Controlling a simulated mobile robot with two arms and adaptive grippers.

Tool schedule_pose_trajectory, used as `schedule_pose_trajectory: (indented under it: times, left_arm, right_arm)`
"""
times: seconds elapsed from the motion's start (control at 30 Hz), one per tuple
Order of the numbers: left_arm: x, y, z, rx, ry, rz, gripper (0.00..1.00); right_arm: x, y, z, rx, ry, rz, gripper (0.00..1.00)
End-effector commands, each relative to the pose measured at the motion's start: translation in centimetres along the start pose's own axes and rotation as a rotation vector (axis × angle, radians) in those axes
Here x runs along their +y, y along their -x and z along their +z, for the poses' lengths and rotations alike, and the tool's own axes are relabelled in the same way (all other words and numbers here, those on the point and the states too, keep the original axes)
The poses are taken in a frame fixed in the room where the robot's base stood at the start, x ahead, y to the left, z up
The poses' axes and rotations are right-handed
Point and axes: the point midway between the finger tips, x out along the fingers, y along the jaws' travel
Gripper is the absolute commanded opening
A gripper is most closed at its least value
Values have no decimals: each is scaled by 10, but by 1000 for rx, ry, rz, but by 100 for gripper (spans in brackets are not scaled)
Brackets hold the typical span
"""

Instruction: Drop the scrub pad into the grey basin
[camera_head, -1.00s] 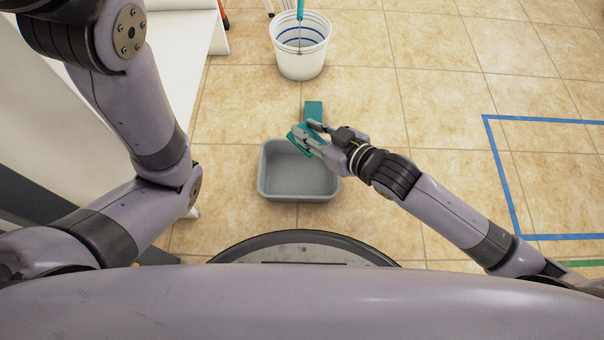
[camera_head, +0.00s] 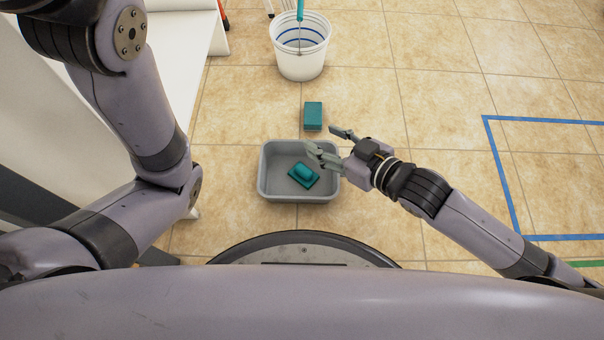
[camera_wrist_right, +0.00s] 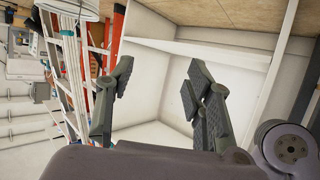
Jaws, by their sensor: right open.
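The teal scrub pad (camera_head: 303,175) lies inside the grey basin (camera_head: 268,190), on its floor near the middle. It has a raised grip on top. My right gripper (camera_head: 328,142) is open and empty above the basin's right rim, apart from the pad. Its two spread fingers also show in the right wrist view (camera_wrist_right: 155,100), with nothing between them. My left arm comes in from the left, but its gripper is out of view.
A teal block (camera_head: 313,115) stands on the tiled floor just behind the basin. A white bucket (camera_head: 301,55) with a teal-handled tool is farther back. Blue tape (camera_head: 505,185) marks the floor at right. A white bench (camera_head: 185,45) is at left.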

Motion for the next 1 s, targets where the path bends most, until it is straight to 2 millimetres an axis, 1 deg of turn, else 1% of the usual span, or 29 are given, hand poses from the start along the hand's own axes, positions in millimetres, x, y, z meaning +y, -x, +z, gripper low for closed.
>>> schedule_pose_trajectory:
  times: [0.03, 0.1, 0.2, 0.33, 0.5, 1.0]
  left_arm:
    - [0, 0, 0, 1, 0, 0, 40]
    - [0, 0, 0, 1, 0, 0, 40]
    - [0, 0, 0, 1, 0, 1, 40]
    - [0, 0, 0, 1, 0, 1, 40]
    - [0, 0, 0, 2, 0, 1, 40]
    - [0, 0, 0, 1, 0, 1, 40]
  right_arm:
    - [0, 12, 1, -4, 1, -1, 48]
    - [0, 27, 2, -4, 0, -1, 48]
    - [0, 44, 1, -3, 0, -1, 48]
    - [0, 59, 1, -2, -1, 0, 48]
    - [0, 65, 0, 0, 0, -1, 48]
    - [0, 65, 0, 0, -1, -1, 48]
